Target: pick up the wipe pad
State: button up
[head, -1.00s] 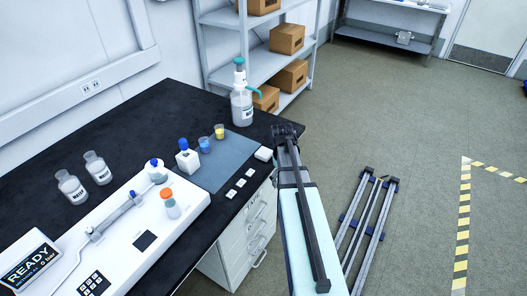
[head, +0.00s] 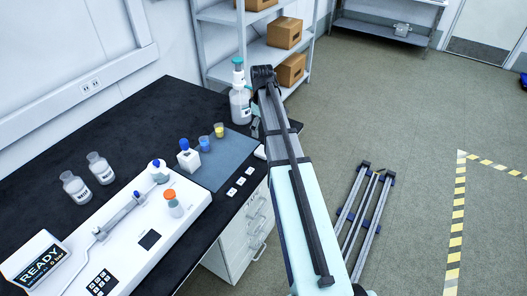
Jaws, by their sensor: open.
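The wipe pad appears to be the white block (head: 260,153) at the right edge of the blue-grey mat, near the bench's right edge. My arm covers its right part. My gripper (head: 255,129) shows only in part, as a small grey shape beside my arm, over the far right part of the mat. It is open and appears apart from the pad, above and behind it in the picture. How high it is over the bench cannot be told.
A pump bottle (head: 240,105) stands close behind my gripper. Yellow (head: 219,130) and blue (head: 204,144) cups and a blue-capped bottle (head: 188,158) stand left of it. Several small white squares (head: 240,181) lie along the mat (head: 229,158). A white instrument (head: 120,245) fills the front left.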

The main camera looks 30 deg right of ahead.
jog(key=p, duration=0.1)
send_over(263, 151)
jog(key=f, duration=0.6)
jog(key=shift+w+f, duration=0.2)
jog(key=shift+f, duration=0.05)
jog(key=shift+s+d+f+p, duration=0.1)
jog(key=shift+f+p, duration=0.95)
jog(key=shift+f, duration=1.65)
jog(key=c, duration=0.9)
